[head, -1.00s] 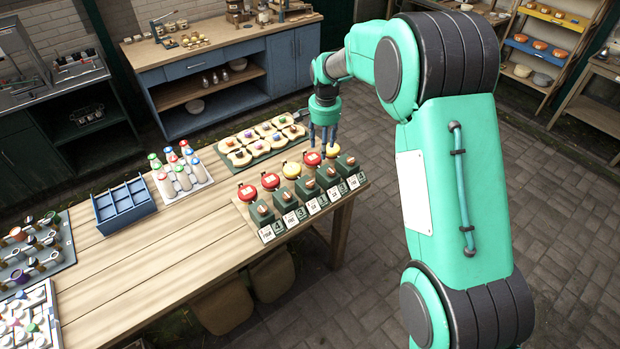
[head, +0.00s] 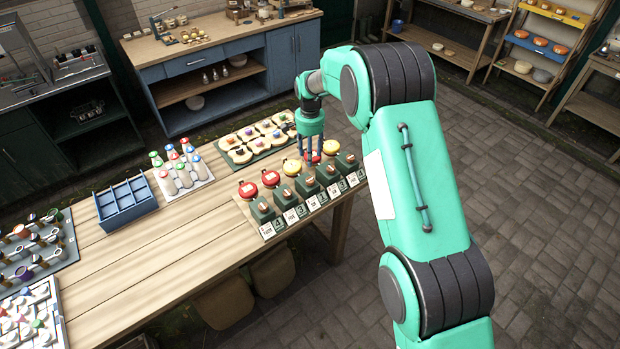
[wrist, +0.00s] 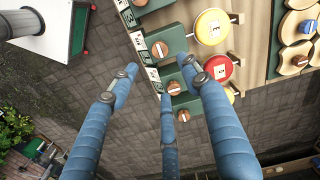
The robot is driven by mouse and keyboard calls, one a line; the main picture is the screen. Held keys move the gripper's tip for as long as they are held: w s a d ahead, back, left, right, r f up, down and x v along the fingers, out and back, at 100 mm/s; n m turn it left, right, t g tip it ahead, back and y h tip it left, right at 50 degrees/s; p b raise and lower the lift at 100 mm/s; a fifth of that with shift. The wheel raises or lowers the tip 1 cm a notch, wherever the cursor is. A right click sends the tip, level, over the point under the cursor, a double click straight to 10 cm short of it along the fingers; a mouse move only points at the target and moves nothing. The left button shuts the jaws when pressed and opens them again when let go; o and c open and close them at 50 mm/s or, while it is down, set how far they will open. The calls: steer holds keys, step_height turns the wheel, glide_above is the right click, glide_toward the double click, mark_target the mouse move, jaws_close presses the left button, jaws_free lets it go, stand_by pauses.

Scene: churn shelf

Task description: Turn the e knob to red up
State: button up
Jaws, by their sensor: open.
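A row of green blocks with round wooden knobs (head: 309,181) stands along the front of a board (head: 243,203) at the table's right end. White label cards (head: 313,204) stand in front of the blocks; I cannot tell which one reads e. Behind the blocks is a row of red and yellow discs. My gripper (head: 312,158) is open, pointing down over the right part of this board. In the wrist view, its three blue fingers spread below a wooden knob (wrist: 158,50) and beside another knob (wrist: 174,88). No contact with a knob is clear. The fingers partly hide the lower blocks.
A tray of bread-like pieces (head: 232,154) lies behind the board. White bottles with coloured caps (head: 181,176) and a blue divided box (head: 123,209) stand to the left. The bare wooden tabletop (head: 190,240) is free between them. Floor lies beyond the table's right edge.

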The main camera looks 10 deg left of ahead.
mark_target(310, 179)
step_height(310, 179, down, 14)
steer(key=shift+r+p, duration=0.2)
steer(key=shift+p, duration=0.5)
steer(key=c, duration=1.1)
